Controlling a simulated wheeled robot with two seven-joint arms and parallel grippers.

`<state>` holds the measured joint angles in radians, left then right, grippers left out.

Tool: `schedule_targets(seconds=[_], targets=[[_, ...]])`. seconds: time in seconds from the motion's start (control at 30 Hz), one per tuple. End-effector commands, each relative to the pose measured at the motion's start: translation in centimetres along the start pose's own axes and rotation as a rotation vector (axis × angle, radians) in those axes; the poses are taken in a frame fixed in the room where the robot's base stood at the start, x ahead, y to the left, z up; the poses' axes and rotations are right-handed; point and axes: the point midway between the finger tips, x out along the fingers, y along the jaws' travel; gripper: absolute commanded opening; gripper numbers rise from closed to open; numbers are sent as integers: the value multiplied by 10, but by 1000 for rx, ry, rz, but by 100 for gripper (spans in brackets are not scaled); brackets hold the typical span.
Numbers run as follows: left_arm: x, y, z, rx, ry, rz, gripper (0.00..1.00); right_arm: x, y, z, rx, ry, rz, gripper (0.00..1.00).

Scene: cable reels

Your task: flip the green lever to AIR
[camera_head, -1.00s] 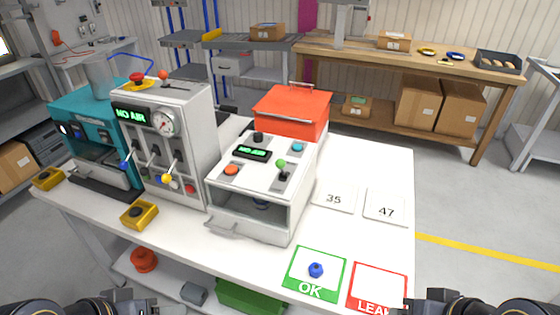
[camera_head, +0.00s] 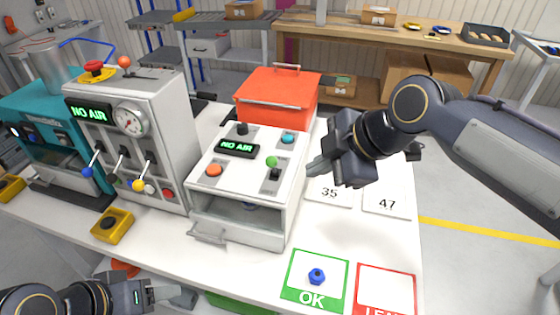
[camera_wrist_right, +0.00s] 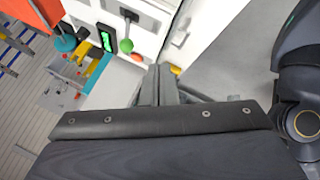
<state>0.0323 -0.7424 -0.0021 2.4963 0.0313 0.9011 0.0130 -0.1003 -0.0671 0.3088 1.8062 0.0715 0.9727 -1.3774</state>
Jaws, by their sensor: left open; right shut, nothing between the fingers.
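The green lever (camera_head: 271,161) is a small green knob on the sloped top of the white box (camera_head: 225,181), near its right edge. The box's display (camera_head: 237,148) reads NO AIR in green. In the right wrist view the green lever (camera_wrist_right: 126,45) shows as a ball on a pale stem, beyond the fingertips. My right gripper (camera_head: 314,168) is shut and empty, just right of the box and apart from the lever. It also shows in the right wrist view (camera_wrist_right: 158,72). My left gripper (camera_head: 182,294) is open and empty at the lower left, by the table's front edge.
A blue knob (camera_head: 287,138), an orange button (camera_head: 213,170) and a black knob (camera_head: 242,128) share the box top. A tall grey panel (camera_head: 170,100) with several levers stands left. A red case (camera_head: 277,98) sits behind. Cards and the OK mat (camera_head: 300,292) lie right and in front.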

Motion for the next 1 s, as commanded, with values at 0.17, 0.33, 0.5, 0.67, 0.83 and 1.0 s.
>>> schedule_targets(seconds=[0.17, 0.33, 0.5, 0.67, 0.83, 1.0], targets=[[0, 0, 0, 0, 0, 0, 58, 0, 1, -1, -13, 2, 0, 0], [0, 0, 0, 0, 0, 0, 58, 1, 1, -1, -11, 1, -1, 0], [-1, 0, 0, 0, 0, 0, 58, 13, 0, 0, -9, 0, -4, 0], [-3, 2, -2, 0, 0, 0, 58, 43, 0, -1, -10, 1, -7, 0], [-6, 3, -3, 0, 0, 0, 58, 80, -1, -1, -10, 2, -8, 0], [-13, 6, -6, 0, 0, 0, 58, 103, 12, -4, -8, 2, -2, 0]])
